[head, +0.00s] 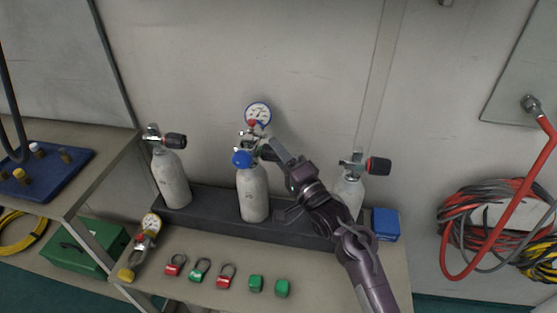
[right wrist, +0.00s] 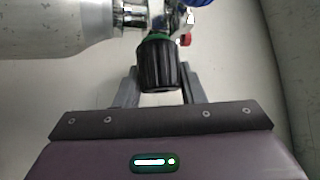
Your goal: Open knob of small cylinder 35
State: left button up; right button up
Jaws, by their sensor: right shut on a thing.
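Three grey cylinders stand in a row; no number on them can be read. The middle cylinder (head: 253,195) has a pressure gauge (head: 257,114) and a blue round part (head: 242,159) at its valve. Its black ribbed knob (right wrist: 158,66) with a green ring points right, and it also shows in the head view (head: 267,153), partly hidden by my gripper. My right gripper (head: 274,150) is shut on this knob, with one finger on each side in the right wrist view (right wrist: 160,78). My left gripper is not in view.
The left cylinder (head: 173,180) has a black knob; the right one (head: 349,190), partly behind my arm, has a red-ringed knob (head: 378,166). A dark rack (head: 205,213) holds them. Several red and green tags (head: 223,278), a gauge assembly (head: 143,243) and a blue box (head: 385,224) lie around it.

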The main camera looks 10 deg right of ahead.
jog(key=shift+n+y+b, duration=0.45)
jog(key=shift+n+y, duration=0.05)
jog(key=shift+n, duration=0.1)
jog(key=o, duration=1)
